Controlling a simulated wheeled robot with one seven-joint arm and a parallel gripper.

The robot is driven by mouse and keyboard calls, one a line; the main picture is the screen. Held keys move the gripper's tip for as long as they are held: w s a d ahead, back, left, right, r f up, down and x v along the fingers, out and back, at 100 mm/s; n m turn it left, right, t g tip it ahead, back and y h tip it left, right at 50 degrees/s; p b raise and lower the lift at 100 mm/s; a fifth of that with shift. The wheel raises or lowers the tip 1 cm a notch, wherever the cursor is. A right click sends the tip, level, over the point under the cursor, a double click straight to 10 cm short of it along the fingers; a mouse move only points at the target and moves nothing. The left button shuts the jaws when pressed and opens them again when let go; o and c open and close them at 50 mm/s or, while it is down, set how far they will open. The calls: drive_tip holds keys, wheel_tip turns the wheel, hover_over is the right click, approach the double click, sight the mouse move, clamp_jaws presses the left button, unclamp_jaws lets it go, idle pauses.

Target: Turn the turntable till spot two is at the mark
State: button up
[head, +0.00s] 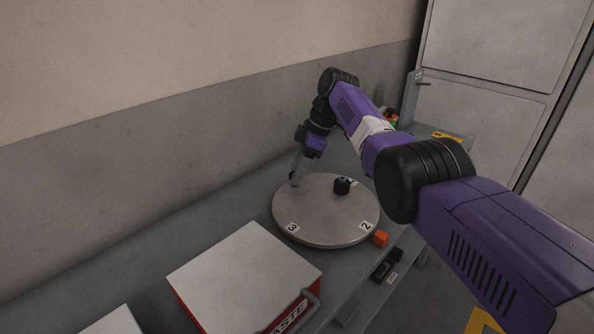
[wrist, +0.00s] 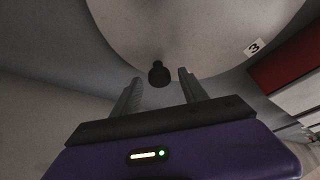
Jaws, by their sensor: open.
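The turntable (head: 325,218) is a round grey disc lying flat on the bench. Its label 3 (head: 292,227) is at the front left and its label 2 (head: 366,226) at the front right. A further label behind the black knob (head: 342,186) is mostly hidden. An orange block (head: 380,239) sits just outside the rim, close to label 2. My gripper (head: 295,182) is at the disc's back left edge, with a gap to the knob. In the wrist view its fingers (wrist: 158,82) are apart and empty, with a black knob (wrist: 158,74) between and beyond their tips.
A red bin with a pale top (head: 245,275), lettered in part "ASTE", stands front left of the turntable. A dark object (head: 385,265) lies at the bench's front edge. The wall is close behind.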

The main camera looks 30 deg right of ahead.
drive_tip(key=v, duration=0.7)
drive_tip(key=shift+r, duration=0.15)
drive_tip(key=shift+d, duration=0.1)
